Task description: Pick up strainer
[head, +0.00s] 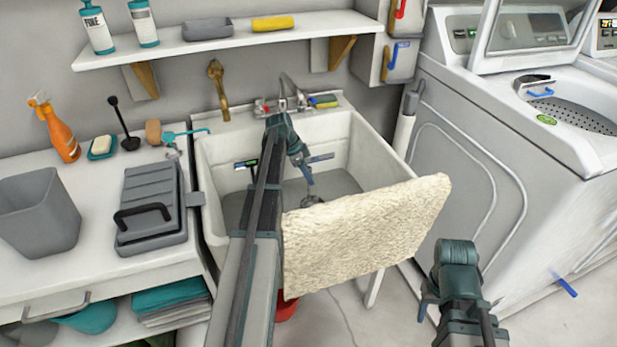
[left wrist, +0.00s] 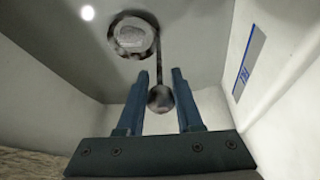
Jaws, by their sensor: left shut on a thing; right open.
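The strainer is a round metal disc (left wrist: 133,38) over the drain in the white sink, with a thin stem ending in a ball knob (left wrist: 160,97). In the head view it is small and dark (head: 312,201) on the sink floor. My left gripper (head: 308,180) reaches down into the sink above it. In the left wrist view its two blue fingers (left wrist: 161,90) are on either side of the knob and shut on it. Whether the disc has left the drain I cannot tell. My right gripper (head: 456,300) is open and empty, low in front of the washer.
The sink (head: 370,165) walls surround my left gripper, with a faucet (head: 288,92) behind. A cream towel (head: 365,235) hangs at its front right, beside my left arm. The counter (head: 95,178) holds a grey bin (head: 38,212) and other items. A washer (head: 480,160) stands right.

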